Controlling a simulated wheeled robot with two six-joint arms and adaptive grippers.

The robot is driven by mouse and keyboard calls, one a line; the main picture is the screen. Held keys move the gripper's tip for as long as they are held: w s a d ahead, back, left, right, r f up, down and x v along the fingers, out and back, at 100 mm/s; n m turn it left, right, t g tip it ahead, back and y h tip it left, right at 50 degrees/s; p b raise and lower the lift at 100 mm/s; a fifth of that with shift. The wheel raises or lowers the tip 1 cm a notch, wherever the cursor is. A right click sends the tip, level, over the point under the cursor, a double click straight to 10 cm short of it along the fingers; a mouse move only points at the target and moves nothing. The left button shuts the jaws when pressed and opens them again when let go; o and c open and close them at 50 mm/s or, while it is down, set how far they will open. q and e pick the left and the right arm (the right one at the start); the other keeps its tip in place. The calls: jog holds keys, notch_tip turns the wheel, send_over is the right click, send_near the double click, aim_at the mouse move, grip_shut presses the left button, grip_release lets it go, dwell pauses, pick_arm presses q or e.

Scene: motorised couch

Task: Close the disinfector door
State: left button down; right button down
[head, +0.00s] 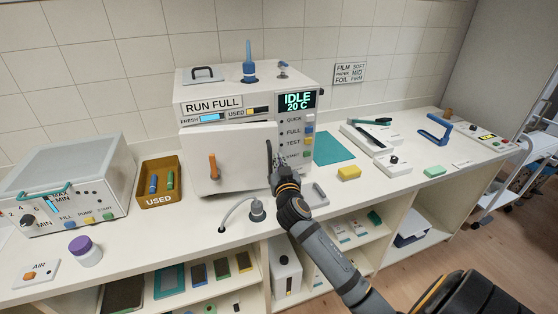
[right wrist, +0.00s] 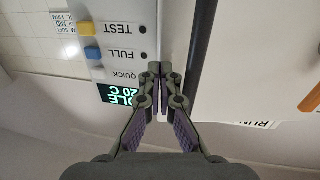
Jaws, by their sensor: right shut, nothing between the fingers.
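The disinfector (head: 248,92) is a white box on the counter, with a display reading IDLE 20 C (head: 297,101). Its white door (head: 238,160) covers most of the front and carries an orange handle (head: 213,167). I cannot tell whether the door sits flush. A dark upright bar (head: 268,157) stands at the door's right edge; it also shows in the right wrist view (right wrist: 204,45). My right gripper (head: 277,166) is shut and empty, beside this bar. In the right wrist view its fingertips (right wrist: 160,72) lie between the button panel and the bar. My left gripper is not in view.
A brown USED bin (head: 159,199) and a white unit with knobs (head: 75,185) stand left. A hose fitting (head: 257,210) sits below the door. Open shelves (head: 215,262) are under the counter.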

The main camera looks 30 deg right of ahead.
jog(key=shift+w, duration=0.1)
jog(key=shift+n+t+y, duration=0.4)
jog(key=shift+n+y, duration=0.2)
jog(key=shift+y, duration=0.3)
jog(key=x, duration=0.2)
jog(key=d+b+x, duration=0.1)
jog(key=x, duration=0.2)
jog(key=shift+d+r, duration=0.15)
jog(key=shift+d, duration=0.1)
